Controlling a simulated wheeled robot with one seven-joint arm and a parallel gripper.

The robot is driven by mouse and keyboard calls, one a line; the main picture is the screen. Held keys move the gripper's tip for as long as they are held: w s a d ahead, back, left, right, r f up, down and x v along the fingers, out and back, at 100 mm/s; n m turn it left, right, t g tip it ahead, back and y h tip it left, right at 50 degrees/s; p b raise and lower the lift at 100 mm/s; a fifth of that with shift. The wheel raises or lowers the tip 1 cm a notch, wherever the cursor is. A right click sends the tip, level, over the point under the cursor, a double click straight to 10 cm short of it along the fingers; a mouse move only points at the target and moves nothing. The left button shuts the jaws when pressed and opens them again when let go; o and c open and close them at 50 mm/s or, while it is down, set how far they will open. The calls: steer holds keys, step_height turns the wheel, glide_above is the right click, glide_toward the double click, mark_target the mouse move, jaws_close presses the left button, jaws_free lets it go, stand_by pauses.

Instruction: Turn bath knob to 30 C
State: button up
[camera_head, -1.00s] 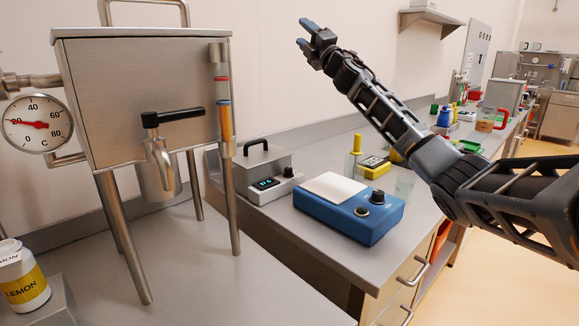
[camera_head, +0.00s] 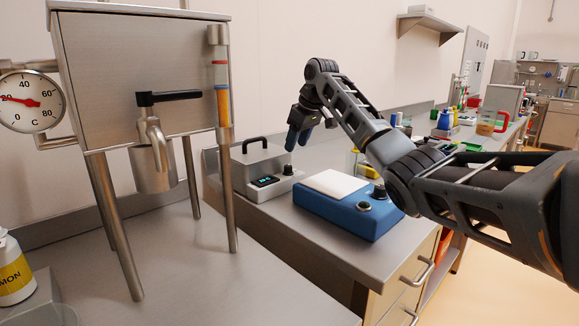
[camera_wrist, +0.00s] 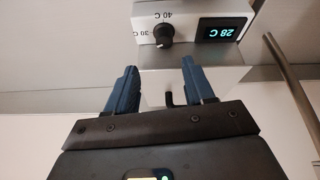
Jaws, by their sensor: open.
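The bath is a small grey metal box (camera_head: 262,165) with a dark lid handle, standing on the bench in the head view. Its front has a black knob (camera_wrist: 160,34) and a lit display (camera_wrist: 222,28) that reads 28 C, upside down in the wrist view. My gripper (camera_head: 298,139) points down, above and slightly right of the knob in the head view. Its blue fingers (camera_wrist: 160,82) are open and empty, apart from the knob.
A blue device with a white top (camera_head: 345,206) stands right of the bath. A steel hopper (camera_head: 140,75) on legs, with a round dial (camera_head: 28,101), stands to the left. A yellow-labelled jar (camera_head: 12,272) is at the lower left. The front bench top is mostly clear.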

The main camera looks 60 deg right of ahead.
mark_target(288, 165)
steer(key=shift+a+x, duration=0.2)
steer(key=shift+x, duration=1.75)
steer(key=shift+a+x, duration=0.2)
steer(key=shift+x, duration=1.75)
steer(key=shift+s+f, duration=0.15)
jaws_close()
